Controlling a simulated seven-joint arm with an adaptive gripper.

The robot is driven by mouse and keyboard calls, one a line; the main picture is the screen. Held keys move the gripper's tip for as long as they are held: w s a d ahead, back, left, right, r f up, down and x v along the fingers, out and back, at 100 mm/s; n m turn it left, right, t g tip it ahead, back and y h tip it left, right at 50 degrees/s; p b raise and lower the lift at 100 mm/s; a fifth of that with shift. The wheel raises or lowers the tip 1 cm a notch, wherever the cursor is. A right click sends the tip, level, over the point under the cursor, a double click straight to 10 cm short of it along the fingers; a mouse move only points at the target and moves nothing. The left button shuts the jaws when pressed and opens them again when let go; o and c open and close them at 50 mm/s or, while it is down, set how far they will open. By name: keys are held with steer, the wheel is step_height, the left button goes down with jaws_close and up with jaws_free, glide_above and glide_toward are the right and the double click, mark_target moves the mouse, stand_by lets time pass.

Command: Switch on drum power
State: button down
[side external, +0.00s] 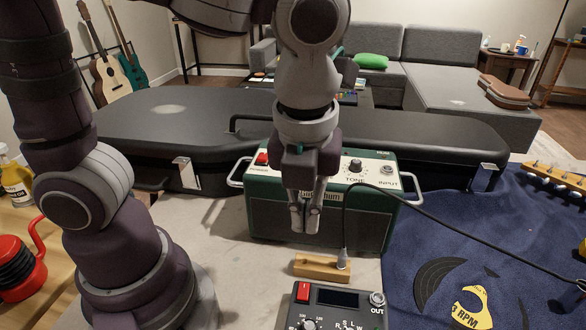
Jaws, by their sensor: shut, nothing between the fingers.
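A dark grey box with a small screen (337,298), knobs and an OUT socket, likely the drum unit, sits at the bottom centre, cut off by the frame edge. A red rocker switch (303,292) is at its upper left corner; its on or off position is too small to tell. My gripper (304,226) points down in front of the green amplifier (349,214), its fingers shut and empty. In the picture it is above the red switch and apart from it. A second red switch (262,158) is on the amplifier's panel, at the left.
A wooden block (315,265) with a cable plug (342,259) stands between amplifier and drum unit. The cable (450,237) runs right across a blue cloth (420,245). A black guitar case (180,125) lies behind. A red kettle-like item (20,268) is at left.

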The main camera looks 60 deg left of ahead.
mark_target(301, 297)
steer(key=f, duration=0.4)
steer(key=w+a+f, duration=0.1)
steer(key=f, duration=0.8)
steer(key=shift+w+a+f, duration=0.25)
steer(key=shift+f, duration=0.15)
steer(key=shift+f, duration=0.1)
steer(key=shift+w+a+f+g, duration=0.15)
steer(key=shift+f+g, duration=0.05)
steer(key=shift+g, duration=0.1)
steer(key=shift+f+h, duration=0.1)
steer(key=shift+h, duration=0.3)
steer(key=shift+s+d, duration=0.6)
steer(key=shift+s, duration=0.15)
